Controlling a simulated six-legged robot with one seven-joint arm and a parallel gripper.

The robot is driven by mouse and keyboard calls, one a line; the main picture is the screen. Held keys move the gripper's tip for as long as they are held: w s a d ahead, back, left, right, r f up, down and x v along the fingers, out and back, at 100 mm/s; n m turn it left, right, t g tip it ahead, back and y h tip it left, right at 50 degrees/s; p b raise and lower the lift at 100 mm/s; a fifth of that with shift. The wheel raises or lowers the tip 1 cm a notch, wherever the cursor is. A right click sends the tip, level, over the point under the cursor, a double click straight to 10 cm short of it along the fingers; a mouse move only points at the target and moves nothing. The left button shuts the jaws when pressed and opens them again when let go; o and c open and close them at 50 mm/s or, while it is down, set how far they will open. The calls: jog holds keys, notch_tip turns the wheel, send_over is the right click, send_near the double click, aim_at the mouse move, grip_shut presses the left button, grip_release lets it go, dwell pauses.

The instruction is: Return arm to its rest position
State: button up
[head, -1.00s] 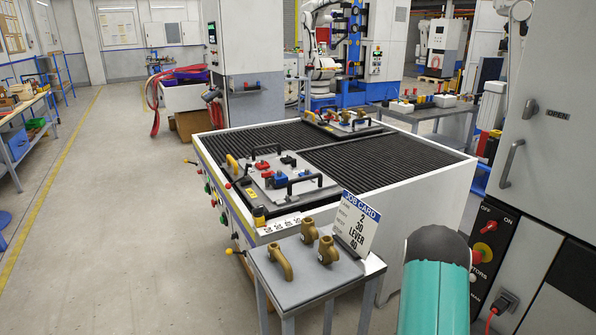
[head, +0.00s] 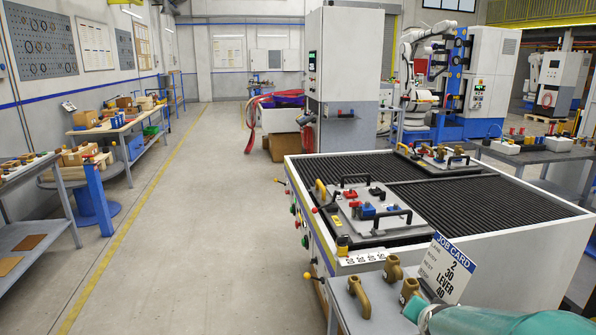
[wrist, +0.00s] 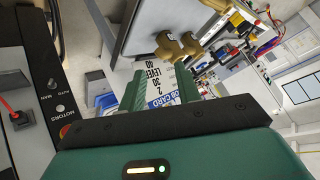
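My teal arm (head: 510,320) reaches in from the bottom right corner of the head view, low beside the small stand with the brass parts. In the wrist view the two green fingers of my gripper (wrist: 160,88) stand apart with nothing held between them. The job card (wrist: 162,85) shows through the gap behind the fingers. In the head view the fingers themselves cannot be made out.
The job card (head: 446,268) stands on the small stand, close to my arm, with brass fittings (head: 360,298) beside it. A large table (head: 540,245) carries fixture trays. A workbench (head: 115,121) stands at the left. Open floor (head: 215,210) lies between.

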jog(key=s+a+r+n+g+y, duration=0.1)
jog(key=s+a+r+n, duration=0.3)
jog(key=s+a, duration=0.3)
jog(key=s+a+r+n+g+y, duration=0.1)
jog(key=s+a+r+n, duration=0.3)
jog(key=s, duration=0.8)
jog(key=a+n+g, duration=0.1)
jog(key=a, duration=0.1)
jog(key=shift+s+a+r+g+y, duration=0.25)
jog(key=shift+a+r+g+y, duration=0.05)
jog(key=shift+a+r+y, duration=0.1)
